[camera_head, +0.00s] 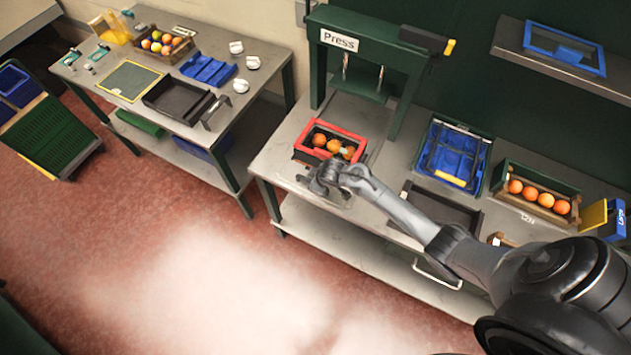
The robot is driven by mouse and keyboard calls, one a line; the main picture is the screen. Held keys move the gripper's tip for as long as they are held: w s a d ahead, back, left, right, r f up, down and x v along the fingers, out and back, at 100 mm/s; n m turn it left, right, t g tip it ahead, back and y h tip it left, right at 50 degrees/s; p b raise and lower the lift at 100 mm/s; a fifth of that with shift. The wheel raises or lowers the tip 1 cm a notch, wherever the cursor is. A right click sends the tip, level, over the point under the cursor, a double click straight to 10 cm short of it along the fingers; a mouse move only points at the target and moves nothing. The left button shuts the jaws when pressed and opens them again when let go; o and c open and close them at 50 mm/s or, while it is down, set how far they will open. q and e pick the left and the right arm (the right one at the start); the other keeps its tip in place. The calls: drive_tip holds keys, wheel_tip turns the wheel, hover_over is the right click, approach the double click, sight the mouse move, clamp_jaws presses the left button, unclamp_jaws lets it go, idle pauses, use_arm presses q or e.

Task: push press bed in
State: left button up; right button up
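The green press frame (408,62) with a white "Press" sign stands at the back of the right-hand workbench. A red-rimmed box (352,138) with several oranges (333,146) sits in front of it, apparently on the press bed, whose edges I cannot make out clearly. My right gripper (318,180) is at the front side of this box, close to the bench's front edge. Its fingers are small and dark, so I cannot tell whether they are open or whether they touch the box or bed. My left gripper is not in view.
Right of the press are a blue-lined crate (487,160), a dark tray (470,215) and a wooden crate (510,163) of oranges. A second bench with trays and white items (241,86) stands at the left. Open red floor (120,235) lies in front.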

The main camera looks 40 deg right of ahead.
clamp_jaws()
idle(0.3)
drive_tip(key=shift+d, duration=0.1)
